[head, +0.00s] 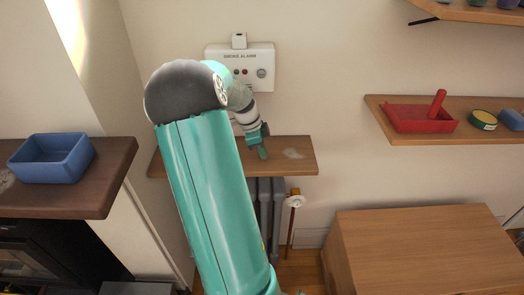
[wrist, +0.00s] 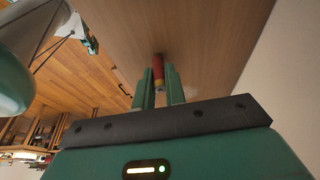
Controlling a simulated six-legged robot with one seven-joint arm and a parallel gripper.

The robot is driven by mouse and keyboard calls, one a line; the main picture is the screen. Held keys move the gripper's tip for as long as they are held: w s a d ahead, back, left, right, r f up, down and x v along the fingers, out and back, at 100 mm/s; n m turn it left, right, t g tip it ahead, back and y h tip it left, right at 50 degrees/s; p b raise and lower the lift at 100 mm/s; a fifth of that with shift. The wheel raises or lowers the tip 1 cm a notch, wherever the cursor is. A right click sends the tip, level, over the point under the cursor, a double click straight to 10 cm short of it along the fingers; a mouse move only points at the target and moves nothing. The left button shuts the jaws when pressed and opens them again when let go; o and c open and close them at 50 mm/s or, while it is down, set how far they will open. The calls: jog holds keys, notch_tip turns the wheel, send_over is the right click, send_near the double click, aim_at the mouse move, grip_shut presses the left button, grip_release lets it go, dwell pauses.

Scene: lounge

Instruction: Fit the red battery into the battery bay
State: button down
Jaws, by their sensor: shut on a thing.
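My gripper (head: 262,148) hangs low over the wooden shelf under the smoke alarm in the head view. In the wrist view its two green fingers (wrist: 160,88) are shut on the red battery (wrist: 158,67), a slim red piece with a yellowish part at its far end. The battery points toward a wooden surface; I cannot tell whether it touches it. The battery is not distinguishable in the head view. The white smoke alarm (head: 262,57) is on the wall above the shelf, partly covered by my arm. I cannot make out the battery bay.
The wooden shelf (head: 300,166) has a pale smudge and free room at right. A grey radiator (head: 277,215) with a valve (head: 295,201) stands below. A blue tray (head: 50,160) sits left; a red tray (head: 410,120) and tin (head: 483,120) sit right. A wooden cabinet (head: 430,240) stands lower right.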

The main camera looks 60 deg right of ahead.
jog(key=shift+r, duration=2.3)
